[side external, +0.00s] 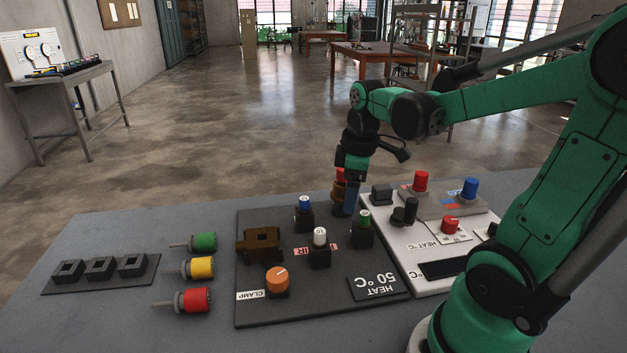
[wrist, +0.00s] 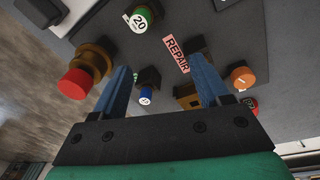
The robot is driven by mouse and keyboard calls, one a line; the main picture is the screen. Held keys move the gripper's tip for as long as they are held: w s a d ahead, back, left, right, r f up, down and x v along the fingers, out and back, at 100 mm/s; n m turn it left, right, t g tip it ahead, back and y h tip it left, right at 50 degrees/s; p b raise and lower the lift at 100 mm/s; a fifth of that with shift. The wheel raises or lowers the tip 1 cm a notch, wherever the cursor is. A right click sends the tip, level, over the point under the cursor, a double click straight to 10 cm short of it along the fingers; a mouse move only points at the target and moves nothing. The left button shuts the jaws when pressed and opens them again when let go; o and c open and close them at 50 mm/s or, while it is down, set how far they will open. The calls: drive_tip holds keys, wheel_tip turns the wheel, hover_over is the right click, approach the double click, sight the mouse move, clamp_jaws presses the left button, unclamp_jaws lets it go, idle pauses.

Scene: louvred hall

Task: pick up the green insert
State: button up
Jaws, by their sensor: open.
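In the side view, a green-headed piece with a thin grey stem (side external: 204,242) lies on the table left of the dark board, at the back of a row with a yellow one (side external: 201,268) and a red one (side external: 197,300). A separate green-topped piece (side external: 363,218) stands in a black holder on the board; a green top marked 20 (wrist: 141,18) shows in the wrist view. My gripper (side external: 346,205) points down over the board's far right part, well right of the stemmed green piece. In the wrist view its blue fingers (wrist: 163,72) are apart, holding nothing.
The dark board carries a blue-topped piece (side external: 305,203), white-topped piece (side external: 320,236), orange knob (side external: 277,279) and brown clamp (side external: 259,240). A red-topped button (wrist: 75,84) is close beside one finger. A black strip with square sockets (side external: 101,268) lies far left.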

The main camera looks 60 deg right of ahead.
sight(365, 213)
drive_tip(key=d, duration=0.1)
drive_tip(key=s+d, duration=0.1)
drive_tip(key=d+n+g, duration=0.1)
drive_tip(key=shift+s+f, duration=0.15)
drive_tip(key=shift+f, duration=0.25)
drive_tip(key=shift+s+d+f+y, duration=0.1)
drive_tip(key=shift+f+y, duration=0.1)
drive_tip(key=shift+y, duration=0.1)
drive_tip(key=shift+f, duration=2.6)
clamp_jaws()
